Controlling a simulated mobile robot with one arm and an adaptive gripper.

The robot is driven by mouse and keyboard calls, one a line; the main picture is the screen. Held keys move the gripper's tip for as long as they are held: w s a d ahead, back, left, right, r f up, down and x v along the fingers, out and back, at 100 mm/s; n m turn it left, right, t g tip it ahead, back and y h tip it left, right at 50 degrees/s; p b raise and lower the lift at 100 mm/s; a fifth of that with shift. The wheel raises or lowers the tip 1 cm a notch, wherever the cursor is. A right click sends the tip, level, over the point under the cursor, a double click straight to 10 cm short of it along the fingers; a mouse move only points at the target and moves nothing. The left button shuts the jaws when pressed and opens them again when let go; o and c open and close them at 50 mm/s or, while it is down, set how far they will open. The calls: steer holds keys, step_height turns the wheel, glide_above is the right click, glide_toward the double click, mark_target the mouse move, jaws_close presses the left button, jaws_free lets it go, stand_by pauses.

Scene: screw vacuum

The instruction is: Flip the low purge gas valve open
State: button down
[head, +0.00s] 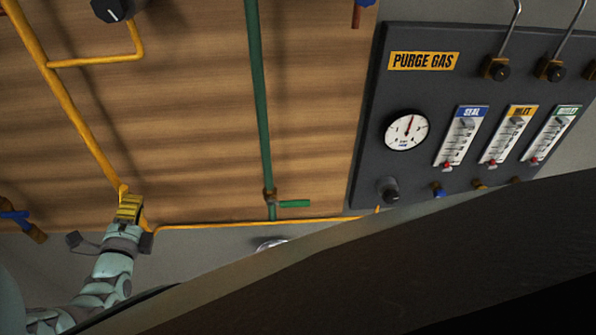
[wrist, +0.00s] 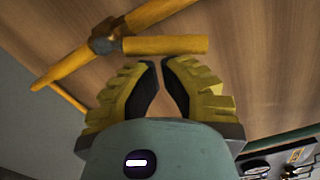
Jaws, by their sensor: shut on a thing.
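A yellow valve (wrist: 106,41) sits on a yellow pipe, with a straight yellow handle (wrist: 168,45) pointing right in the wrist view, across the pipe's slant. No label shows on it. My gripper (wrist: 161,66) has ribbed yellow fingers, with the tips drawn close together right at the handle's lower edge. It is shut on the handle, though the contact itself is hard to see. In the head view my gripper (head: 130,200) is at the lower left, at the bottom of the slanting yellow pipe (head: 75,115), and hides most of the valve.
A green pipe (head: 260,100) with a green-handled valve (head: 292,203) stands right of my gripper. A blue-handled valve (head: 14,214) is at the far left. The dark PURGE GAS panel (head: 375,150) with gauge and flow meters is at the right. A wooden board (head: 190,130) lies behind the pipes.

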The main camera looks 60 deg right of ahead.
steer(key=shift+w+a+r+n, duration=0.4)
steer(key=shift+w+r+n, duration=0.1)
steer(key=shift+r+n, duration=0.1)
steer(key=shift+w+r+p, duration=0.1)
steer(key=shift+w+p, duration=0.05)
steer(key=shift+p, duration=0.2)
stand_by(0.3)
steer(key=s+a+p, duration=0.1)
steer(key=s+a, duration=0.5)
steer(key=s, duration=0.4)
stand_by(0.5)
stand_by(0.4)
